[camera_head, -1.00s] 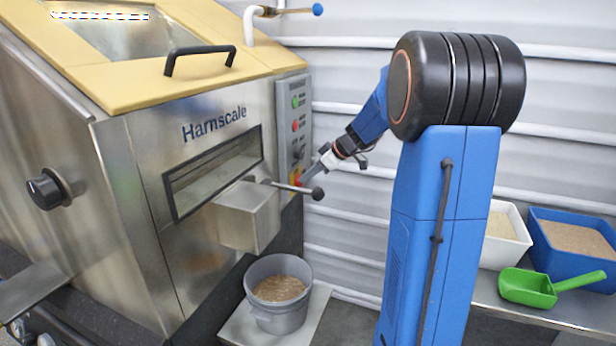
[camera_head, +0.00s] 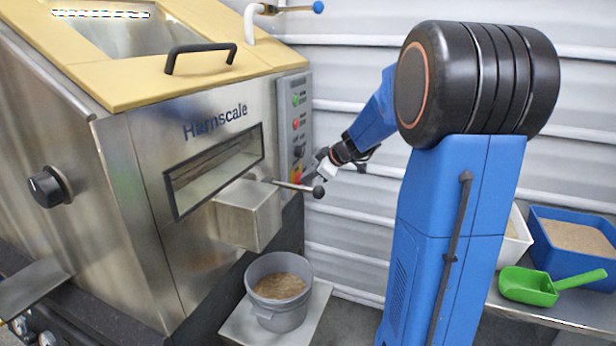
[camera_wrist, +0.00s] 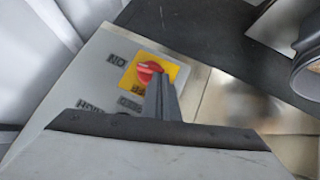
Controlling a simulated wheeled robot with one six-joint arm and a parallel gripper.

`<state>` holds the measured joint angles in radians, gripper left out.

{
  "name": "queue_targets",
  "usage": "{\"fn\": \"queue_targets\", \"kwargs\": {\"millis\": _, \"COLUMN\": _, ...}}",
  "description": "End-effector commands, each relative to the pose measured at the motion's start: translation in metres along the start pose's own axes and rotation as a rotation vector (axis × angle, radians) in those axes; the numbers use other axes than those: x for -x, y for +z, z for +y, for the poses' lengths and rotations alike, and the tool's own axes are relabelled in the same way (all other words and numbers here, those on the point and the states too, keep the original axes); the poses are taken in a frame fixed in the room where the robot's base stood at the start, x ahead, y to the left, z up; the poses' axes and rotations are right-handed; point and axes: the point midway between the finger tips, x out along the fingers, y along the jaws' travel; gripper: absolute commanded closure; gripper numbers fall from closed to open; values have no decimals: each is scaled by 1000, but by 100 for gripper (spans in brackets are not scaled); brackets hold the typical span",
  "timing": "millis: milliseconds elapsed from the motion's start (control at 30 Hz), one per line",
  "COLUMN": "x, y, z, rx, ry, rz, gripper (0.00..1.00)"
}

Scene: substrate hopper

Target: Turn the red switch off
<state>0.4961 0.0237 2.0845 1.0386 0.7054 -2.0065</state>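The red switch (camera_wrist: 148,71) is a round red knob on a yellow plate, on the grey control panel of the hopper. In the wrist view, part of the knob and the lettering beside it are behind my fingers. The red switch (camera_head: 298,178) also shows small low on the panel in the head view. My gripper (camera_wrist: 158,80) has its fingers close together, with the tips over the knob's lower right edge. I cannot tell whether they touch it. In the head view my gripper (camera_head: 308,175) is just right of the switch.
A metal lever with a black ball (camera_head: 318,192) sticks out just below my gripper. A grey bucket (camera_head: 280,314) of substrate stands below the spout (camera_head: 248,215). A green scoop (camera_head: 530,288) and a blue bin (camera_head: 592,264) are at the right, by the ribbed wall.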

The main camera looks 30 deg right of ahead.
Motion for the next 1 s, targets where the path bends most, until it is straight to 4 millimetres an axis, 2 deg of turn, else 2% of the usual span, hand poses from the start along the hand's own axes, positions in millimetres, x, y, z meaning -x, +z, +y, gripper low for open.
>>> {"fn": "queue_targets", "kwargs": {"millis": 133, "x": -1, "y": 1, "z": -5, "rx": 60, "ry": 59, "rz": 1, "gripper": 100}}
{"fn": "queue_targets", "kwargs": {"millis": 1000, "x": -15, "y": 15, "z": -22, "rx": 57, "ry": 58, "rz": 1, "gripper": 100}}
